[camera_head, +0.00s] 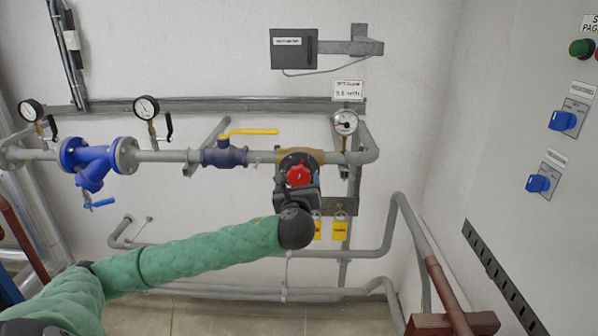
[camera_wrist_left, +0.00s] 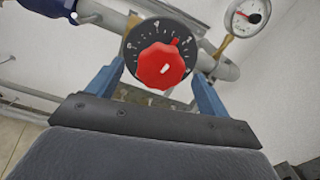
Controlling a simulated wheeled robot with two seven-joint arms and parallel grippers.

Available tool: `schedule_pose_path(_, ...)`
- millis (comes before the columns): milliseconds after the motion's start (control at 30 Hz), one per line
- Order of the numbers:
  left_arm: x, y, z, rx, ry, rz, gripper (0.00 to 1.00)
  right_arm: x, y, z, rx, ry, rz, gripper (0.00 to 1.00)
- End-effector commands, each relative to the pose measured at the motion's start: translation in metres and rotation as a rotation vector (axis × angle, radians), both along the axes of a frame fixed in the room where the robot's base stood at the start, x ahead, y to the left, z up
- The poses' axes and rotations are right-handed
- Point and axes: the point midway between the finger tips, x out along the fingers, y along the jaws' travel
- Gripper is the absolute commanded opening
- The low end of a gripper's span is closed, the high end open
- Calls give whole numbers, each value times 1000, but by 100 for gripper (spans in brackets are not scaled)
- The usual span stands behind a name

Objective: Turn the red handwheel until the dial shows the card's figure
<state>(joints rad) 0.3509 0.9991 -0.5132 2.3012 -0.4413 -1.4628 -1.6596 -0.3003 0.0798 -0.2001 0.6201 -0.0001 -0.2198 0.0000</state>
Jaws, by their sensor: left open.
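The red handwheel (camera_head: 299,175) sits on the front of a brass valve (camera_head: 312,156) on the pipe. In the left wrist view the handwheel (camera_wrist_left: 161,66) lies in front of a black dial ring (camera_wrist_left: 178,30) with white marks, and its red pointer is toward the upper right. My left gripper (camera_head: 298,186) is in front of the handwheel. Its blue fingers (camera_wrist_left: 160,80) are open on either side of the handwheel, with gaps. The white card (camera_head: 347,90) is above the round white gauge (camera_head: 345,122); its text is too small to read. My right gripper is not in view.
A yellow-handled valve (camera_head: 249,132) and a blue strainer (camera_head: 90,162) are on the same pipe to the left. Yellow tags (camera_head: 339,230) hang below the valve. A cabinet with blue switches (camera_head: 562,121) stands at the right. Lower pipes (camera_head: 375,252) run below.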

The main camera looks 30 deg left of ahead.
Motion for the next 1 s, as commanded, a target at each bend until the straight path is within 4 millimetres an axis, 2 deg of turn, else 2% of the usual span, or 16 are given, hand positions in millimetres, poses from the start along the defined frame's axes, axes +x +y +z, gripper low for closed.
schedule_pose_path(33,6,4,3,0,2,2,79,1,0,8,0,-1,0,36)
schedule_pose_path(233,23,14,1,0,2,2,79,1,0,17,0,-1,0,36)
schedule_pose_path(600,28,17,-1,0,0,0,79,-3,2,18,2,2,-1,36)
schedule_pose_path(667,28,17,-1,0,0,0,70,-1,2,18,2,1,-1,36)
schedule_pose_path(833,28,17,0,0,0,0,36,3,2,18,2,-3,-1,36)
schedule_pose_path(1000,27,17,0,-3,-2,0,35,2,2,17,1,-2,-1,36)
